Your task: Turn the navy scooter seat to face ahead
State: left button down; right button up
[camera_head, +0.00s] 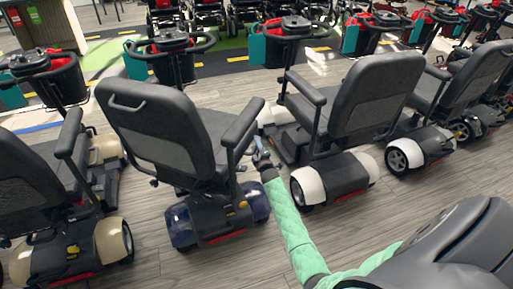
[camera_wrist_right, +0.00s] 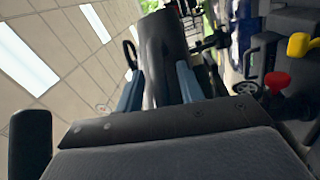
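The navy scooter (camera_head: 183,229) stands left of centre in the head view, with shiny navy rear fenders. Its dark grey seat (camera_head: 152,125) shows me its backrest. The seat is twisted to the right relative to the base, unlike the seat beside it. Its right armrest (camera_head: 243,122) points up and right. My right gripper (camera_head: 247,153) is beside and under this armrest. In the right wrist view, its two blue-grey fingers (camera_wrist_right: 158,90) are apart, with a dark padded bar, apparently the armrest, between them; firm contact is not clear. My left gripper is not in view.
A scooter with white fenders (camera_head: 345,105) stands close on the right, and one with cream fenders (camera_head: 75,245) on the left. More scooters line the far right and back. Bare wood-look floor (camera_head: 245,262) lies behind the navy scooter.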

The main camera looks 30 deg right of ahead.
grip_shut()
jog(key=shift+w, duration=0.1)
